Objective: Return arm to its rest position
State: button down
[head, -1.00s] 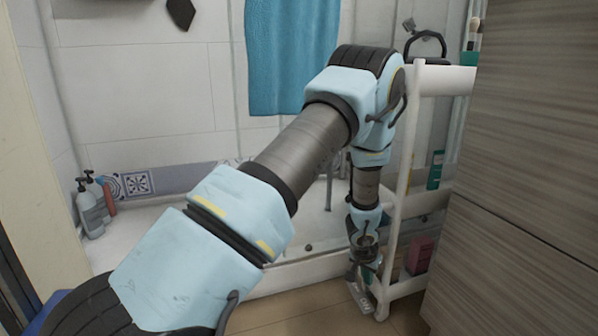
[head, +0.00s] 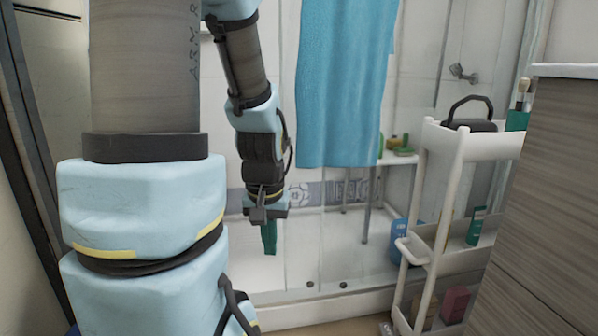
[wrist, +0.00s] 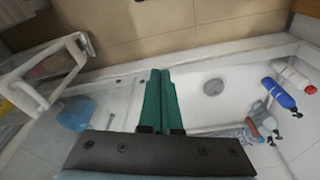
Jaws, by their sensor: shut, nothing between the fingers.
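My gripper (head: 269,240) hangs pointing down in the head view, in front of the shower stall and left of the blue towel. Its two green fingers are together and empty; they also show in the wrist view (wrist: 158,98). My arm rises up the left side of the head view, bends above the picture's top edge and comes down to the gripper. The white cart (head: 456,185) stands to the right, well apart from the gripper; it also shows at the left of the wrist view (wrist: 40,72).
The cart holds a black-handled item (head: 470,112), a green item (head: 476,226) and a pink box (head: 454,304). A wood-grain cabinet (head: 550,200) fills the right side. The blue towel (head: 345,90) hangs behind.

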notch_tip(320, 180, up, 39)
jog(key=s+p, duration=0.1)
jog(key=p, duration=3.7)
jog(key=shift+s+a+r, duration=0.15)
jog(key=shift+s+a, duration=0.25)
